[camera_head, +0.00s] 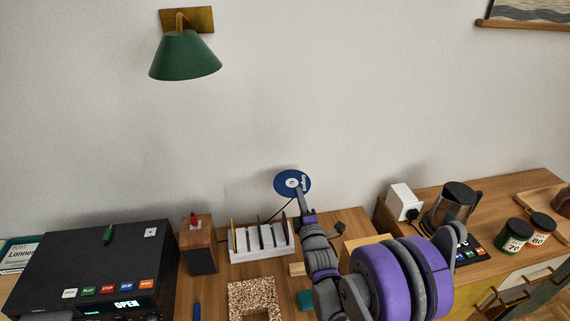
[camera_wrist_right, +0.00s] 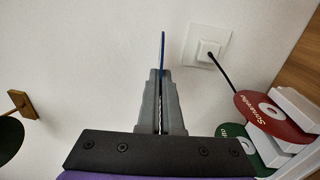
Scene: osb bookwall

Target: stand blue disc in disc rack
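The blue disc (camera_head: 284,182) is up in front of the wall, its labelled face toward the head camera. My right gripper (camera_head: 300,194) is shut on its lower right edge. In the right wrist view the disc shows edge-on as a thin blue line (camera_wrist_right: 163,48) between the closed fingers (camera_wrist_right: 161,78). The white disc rack (camera_head: 262,257) stands on the wooden top, below and left of the held disc and apart from it. A red disc (camera_wrist_right: 262,112) and a green disc (camera_wrist_right: 268,150) show at the white rack in the right wrist view. My left gripper is not in view.
A black player (camera_head: 90,262) and a wooden box (camera_head: 200,250) stand left of the rack. A speckled block (camera_head: 254,298) lies in front. A wall socket (camera_wrist_right: 208,48) with a black cable is behind. A kettle (camera_head: 447,208) and jars (camera_head: 514,236) stand right.

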